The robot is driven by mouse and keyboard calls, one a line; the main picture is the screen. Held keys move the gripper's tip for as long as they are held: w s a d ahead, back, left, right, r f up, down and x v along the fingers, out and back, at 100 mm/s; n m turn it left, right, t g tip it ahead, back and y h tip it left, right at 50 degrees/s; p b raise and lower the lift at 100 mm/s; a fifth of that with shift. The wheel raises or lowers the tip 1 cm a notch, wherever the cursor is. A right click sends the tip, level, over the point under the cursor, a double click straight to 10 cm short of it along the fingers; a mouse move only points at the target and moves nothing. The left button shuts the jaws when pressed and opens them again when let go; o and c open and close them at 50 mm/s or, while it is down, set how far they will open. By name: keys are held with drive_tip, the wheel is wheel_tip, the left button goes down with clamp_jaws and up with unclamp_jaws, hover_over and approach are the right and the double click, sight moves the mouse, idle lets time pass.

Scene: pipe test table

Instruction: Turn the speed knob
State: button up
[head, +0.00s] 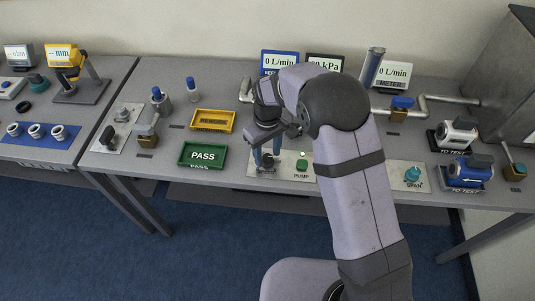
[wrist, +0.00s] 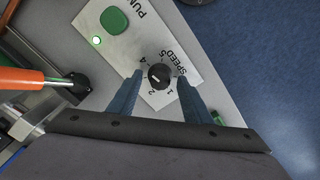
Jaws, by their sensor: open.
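The speed knob (wrist: 159,76) is a small dark round knob on a pale panel (wrist: 135,50) marked SPEED, with numbers around it. A light pointer line on it slants toward the lower left in the wrist view, roughly toward the 2 side. The number 3 is not visible. My gripper (wrist: 159,72) is open, with one blue finger on either side of the knob. Gaps show between the fingertips and the knob; their height above it is unclear. In the head view my gripper (head: 266,158) points down at the panel's left end and largely hides the knob.
A green PUMP button (wrist: 114,20) and a lit green lamp (wrist: 97,41) share the panel. An orange-handled part (wrist: 28,77) is at left in the wrist view. Green PASS (head: 203,154) and yellow (head: 212,121) trays lie left of my gripper. The table's front edge is close.

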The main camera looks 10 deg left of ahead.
sight(266, 154)
drive_tip(key=shift+r+b, duration=0.85)
drive_tip(key=shift+r, duration=2.5)
drive_tip(key=shift+w, duration=0.1)
drive_tip(key=shift+w+a+m+t, duration=0.3)
drive_tip(key=shift+w+m, duration=0.15)
drive_tip(key=shift+m, duration=0.15)
drive_tip(key=shift+m+g, duration=0.4)
drive_tip(key=shift+m, duration=0.1)
drive_tip(key=s+f, duration=0.1)
drive_tip(key=s+d+f, duration=0.1)
drive_tip(key=s+f, duration=0.1)
drive_tip(key=f, duration=0.1)
drive_tip(key=shift+s+d+f, duration=0.1)
drive_tip(key=shift+s+d, duration=0.15)
drive_tip(key=shift+d, duration=0.15)
drive_tip(key=shift+m+g, duration=0.3)
drive_tip(key=s, duration=0.1)
drive_tip(key=s+d+f, duration=0.1)
drive_tip(key=s+f, duration=0.1)
drive_tip(key=shift+s+d, duration=0.1)
drive_tip(key=shift+d, duration=0.2)
drive_tip(key=s+d+r+m+g, duration=0.15)
drive_tip(key=s+d+m, duration=0.25)
drive_tip(key=s+d, duration=1.15)
drive_tip(key=d+r, duration=0.1)
drive_tip(key=r+m+t, duration=0.1)
drive_tip(key=d+r+m+t, duration=0.1)
drive_tip(key=r, duration=0.1)
drive_tip(key=shift+w+d+r, duration=0.1)
drive_tip(key=shift+w+d, duration=0.25)
